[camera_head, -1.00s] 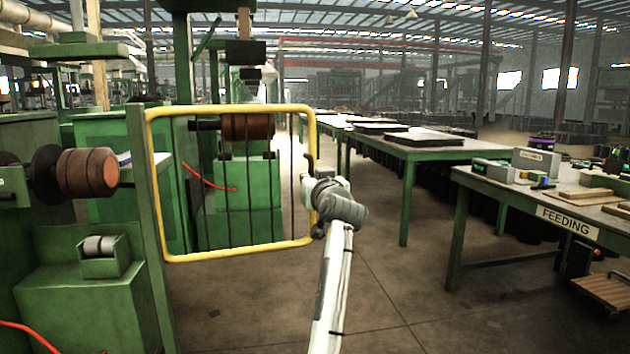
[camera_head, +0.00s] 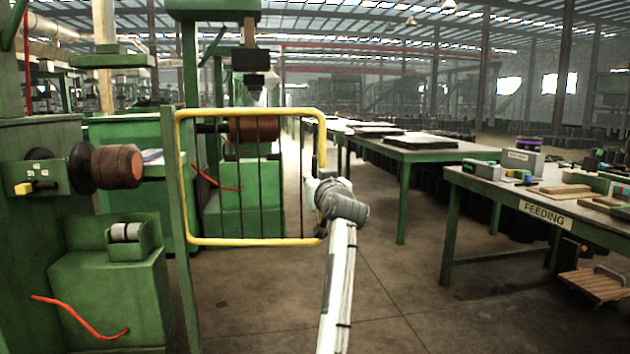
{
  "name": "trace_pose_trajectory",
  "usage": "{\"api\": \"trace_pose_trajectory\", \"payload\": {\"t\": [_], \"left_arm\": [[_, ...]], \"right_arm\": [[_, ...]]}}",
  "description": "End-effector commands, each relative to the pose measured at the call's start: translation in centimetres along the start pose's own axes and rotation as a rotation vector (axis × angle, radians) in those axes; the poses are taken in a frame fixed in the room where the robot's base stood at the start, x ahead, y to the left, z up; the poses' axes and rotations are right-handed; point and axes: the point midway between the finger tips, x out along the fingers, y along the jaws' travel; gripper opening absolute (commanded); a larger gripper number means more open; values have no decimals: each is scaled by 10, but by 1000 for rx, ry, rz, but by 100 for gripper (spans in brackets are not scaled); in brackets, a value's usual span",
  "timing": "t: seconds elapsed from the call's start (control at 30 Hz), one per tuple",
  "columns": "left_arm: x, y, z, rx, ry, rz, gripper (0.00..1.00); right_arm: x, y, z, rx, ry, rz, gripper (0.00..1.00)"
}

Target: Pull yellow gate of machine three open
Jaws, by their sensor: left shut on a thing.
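The yellow gate (camera_head: 255,242) is a rounded rectangular frame with dark vertical bars. It hangs on a green post (camera_head: 178,220) at its left side and stands upright, left of centre. My left gripper (camera_head: 322,172) is at the gate's right side, shut on its edge by the handle. The fingertips are largely hidden behind the wrist. Behind the bars stands a green machine (camera_head: 245,200) with a brown roller (camera_head: 252,130). My right gripper is not in view.
A green machine with a brown roller (camera_head: 118,166) and a red cable (camera_head: 80,322) stands at left. A table with a FEEDING sign (camera_head: 545,213) stands at right. A long green table (camera_head: 425,153) runs behind. The floor (camera_head: 400,290) between is clear.

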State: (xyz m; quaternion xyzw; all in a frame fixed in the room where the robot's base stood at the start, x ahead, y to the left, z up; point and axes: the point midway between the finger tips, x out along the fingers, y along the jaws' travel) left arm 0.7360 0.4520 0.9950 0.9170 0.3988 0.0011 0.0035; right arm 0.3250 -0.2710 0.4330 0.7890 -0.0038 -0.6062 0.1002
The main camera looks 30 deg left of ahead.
Motion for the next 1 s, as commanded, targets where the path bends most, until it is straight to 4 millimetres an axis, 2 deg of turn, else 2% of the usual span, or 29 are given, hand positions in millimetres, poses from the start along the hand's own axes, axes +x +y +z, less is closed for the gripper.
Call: {"api": "trace_pose_trajectory", "payload": {"t": [0.5, 0.53, 0.7, 1.0], "left_arm": [[-1, 2, -1, -2, 3, 6, 0], [-1, 2, -1, -2, 3, 6, 12], [0, 2, -1, -1, 2, 4, 32], [-1, 1, 0, 0, 1, 2, 32]], "right_arm": [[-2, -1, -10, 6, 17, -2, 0], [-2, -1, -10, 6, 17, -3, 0], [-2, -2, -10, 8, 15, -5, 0], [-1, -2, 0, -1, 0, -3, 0]]}}
